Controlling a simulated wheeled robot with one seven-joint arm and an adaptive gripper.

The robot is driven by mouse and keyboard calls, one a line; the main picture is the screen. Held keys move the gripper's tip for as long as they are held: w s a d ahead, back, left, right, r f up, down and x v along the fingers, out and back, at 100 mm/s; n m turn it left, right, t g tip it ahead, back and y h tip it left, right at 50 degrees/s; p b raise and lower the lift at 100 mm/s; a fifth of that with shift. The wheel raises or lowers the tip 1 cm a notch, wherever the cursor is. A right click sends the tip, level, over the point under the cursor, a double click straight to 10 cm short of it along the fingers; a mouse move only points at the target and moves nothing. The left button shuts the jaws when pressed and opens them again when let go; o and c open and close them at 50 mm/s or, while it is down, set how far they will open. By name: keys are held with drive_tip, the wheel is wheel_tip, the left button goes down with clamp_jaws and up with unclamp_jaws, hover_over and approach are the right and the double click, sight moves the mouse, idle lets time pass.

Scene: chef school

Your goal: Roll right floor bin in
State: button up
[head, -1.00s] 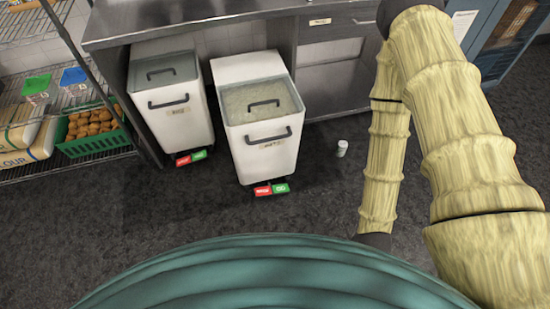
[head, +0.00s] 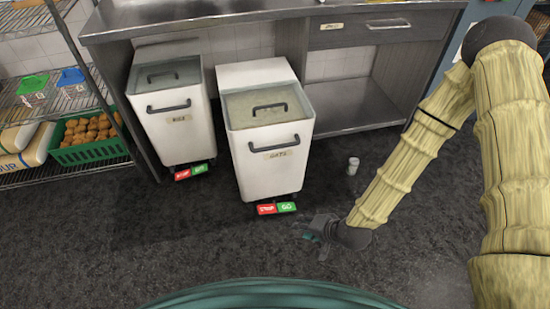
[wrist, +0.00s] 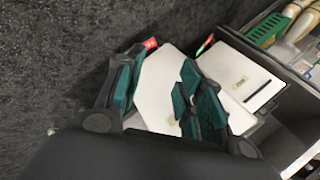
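The right floor bin (head: 268,165) is white with a clear lid, a dark front handle and a label that seems to read OATS. It stands partly out from under the counter, further forward than the left bin (head: 178,128). A red STOP and green GO pedal pair (head: 276,208) sits at its front foot. My gripper (head: 315,232) is low over the floor, in front and to the right of these pedals, apart from the bin. In the wrist view my gripper (wrist: 160,60) is open and empty, with a white bin face (wrist: 158,85) showing beyond its fingers.
The steel counter (head: 240,22) runs above the bins, with an open lower shelf (head: 350,108) at right. A small white container (head: 352,165) stands on the floor right of the bin. A wire rack with a green crate (head: 95,150) is at left. The floor in front is clear.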

drive_tip(key=w+a+m+t+y+b, duration=0.2)
drive_tip(key=w+a+m+t+b, duration=0.15)
drive_tip(key=w+b, duration=0.55)
drive_tip(key=m+t+y+b, duration=0.2)
drive_tip(key=t+b, duration=0.2)
approach(276, 146)
drive_tip(key=shift+g, duration=0.25)
drive_tip(key=b+x, duration=0.1)
drive_tip(key=x, duration=0.4)
drive_tip(key=b+x, duration=0.1)
drive_tip(key=x, duration=0.4)
drive_tip(key=shift+w+f+b, duration=0.15)
drive_tip(key=shift+f+b, duration=0.15)
drive_tip(key=shift+c, duration=0.3)
clamp_jaws()
